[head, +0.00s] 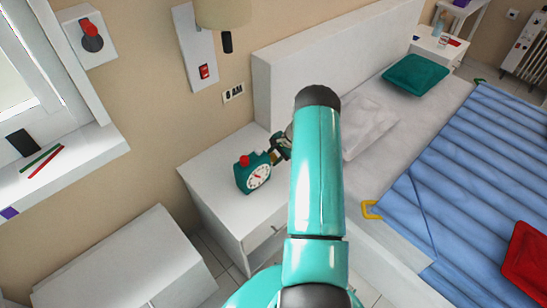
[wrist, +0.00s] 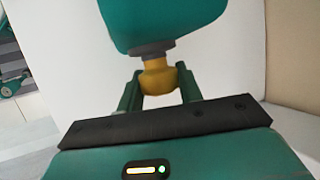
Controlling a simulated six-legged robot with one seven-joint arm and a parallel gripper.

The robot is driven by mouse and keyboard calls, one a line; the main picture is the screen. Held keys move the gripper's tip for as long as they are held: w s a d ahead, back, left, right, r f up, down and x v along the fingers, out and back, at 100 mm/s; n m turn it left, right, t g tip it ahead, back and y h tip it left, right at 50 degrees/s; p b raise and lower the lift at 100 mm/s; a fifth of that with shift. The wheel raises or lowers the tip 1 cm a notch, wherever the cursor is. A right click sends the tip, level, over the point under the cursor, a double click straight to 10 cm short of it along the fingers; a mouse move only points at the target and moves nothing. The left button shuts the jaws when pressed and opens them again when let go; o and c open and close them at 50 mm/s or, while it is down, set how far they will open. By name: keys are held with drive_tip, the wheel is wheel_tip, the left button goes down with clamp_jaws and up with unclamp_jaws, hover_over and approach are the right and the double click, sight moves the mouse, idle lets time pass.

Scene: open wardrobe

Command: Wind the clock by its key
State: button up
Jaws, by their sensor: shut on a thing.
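The clock (head: 254,173) is a teal box with a round white dial and a red top button. It stands on the white nightstand (head: 207,166) in the head view. In the wrist view the clock (wrist: 163,22) fills the top, and its yellow key (wrist: 159,80) sticks out from a grey collar. My gripper (wrist: 159,90) has one finger on each side of the key and is shut on it. In the head view my gripper (head: 278,146) is at the clock's right side, partly hidden by my teal arm.
A bed with a pale headboard (head: 330,59), a teal pillow (head: 415,74) and a blue cover (head: 480,165) lies to the right. A wall lamp (head: 222,14) hangs above the nightstand. A white cabinet (head: 125,260) stands at lower left. The nightstand top around the clock is mostly bare.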

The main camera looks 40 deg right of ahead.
drive_tip(key=shift+g, duration=0.9)
drive_tip(key=shift+m, duration=0.3)
drive_tip(key=o, duration=1)
drive_tip(key=shift+r, duration=0.1)
drive_tip(key=v, duration=1.3)
drive_tip(key=shift+d+r, duration=0.15)
drive_tip(key=shift+r, duration=0.2)
